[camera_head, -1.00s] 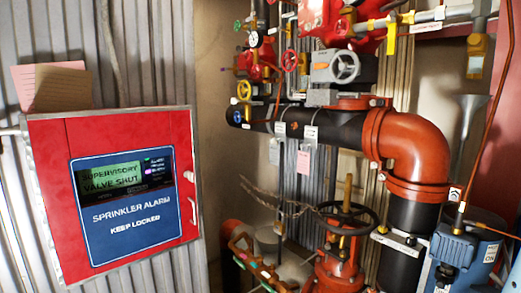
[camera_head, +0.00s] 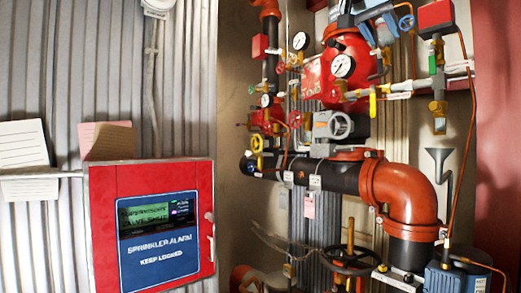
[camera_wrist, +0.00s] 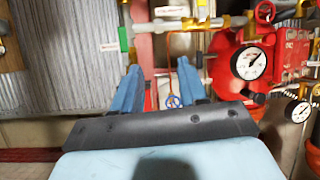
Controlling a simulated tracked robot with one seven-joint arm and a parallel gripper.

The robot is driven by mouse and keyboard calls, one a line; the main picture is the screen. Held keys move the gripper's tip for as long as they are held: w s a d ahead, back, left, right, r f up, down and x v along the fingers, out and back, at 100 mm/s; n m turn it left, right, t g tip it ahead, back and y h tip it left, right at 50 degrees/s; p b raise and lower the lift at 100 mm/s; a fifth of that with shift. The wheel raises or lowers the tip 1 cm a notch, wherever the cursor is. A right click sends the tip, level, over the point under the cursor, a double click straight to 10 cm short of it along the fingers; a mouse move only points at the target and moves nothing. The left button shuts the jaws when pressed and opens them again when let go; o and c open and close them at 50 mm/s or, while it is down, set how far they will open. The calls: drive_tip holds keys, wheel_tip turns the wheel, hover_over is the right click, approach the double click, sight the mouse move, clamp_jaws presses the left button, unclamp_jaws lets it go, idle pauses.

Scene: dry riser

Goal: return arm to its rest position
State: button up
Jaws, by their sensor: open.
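My gripper (camera_wrist: 160,68) shows in the wrist view as two blue fingers standing apart with nothing between them but background. A small blue handwheel (camera_wrist: 172,101) shows in the gap, behind the fingers. In the head view, blue finger parts of my gripper (camera_head: 383,36) show at the top, in front of the upper pipework and right of the large gauge. The gripper appears to hold nothing. Whether it touches the pipework cannot be told. Most of my arm is outside the head view.
A red sprinkler alarm box (camera_head: 102,225) stands at left, its display hard to read. A red valve body with a pressure gauge (camera_head: 342,66) is near the gripper. An orange elbow pipe (camera_head: 403,190), a black handwheel (camera_head: 350,262) and a blue unit (camera_head: 455,279) lie lower right.

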drive_tip(key=s+a+f+n+g+y, duration=0.1)
drive_tip(key=s+f+n+y, duration=0.2)
drive_tip(key=f, duration=1.4)
drive_tip(key=s+f+n+g+y, duration=0.1)
drive_tip(key=s+f+n+y, duration=0.2)
drive_tip(key=f, duration=1.4)
drive_tip(key=s+a+f+n+y, duration=0.1)
drive_tip(key=s+f, duration=0.6)
drive_tip(key=f, duration=1)
drive_tip(key=n+y, duration=0.1)
drive_tip(key=y, duration=0.1)
drive_tip(key=shift+s+a+n+g+y, duration=0.3)
drive_tip(key=shift+s+a+n+g, duration=0.05)
drive_tip(key=shift+n+g, duration=0.05)
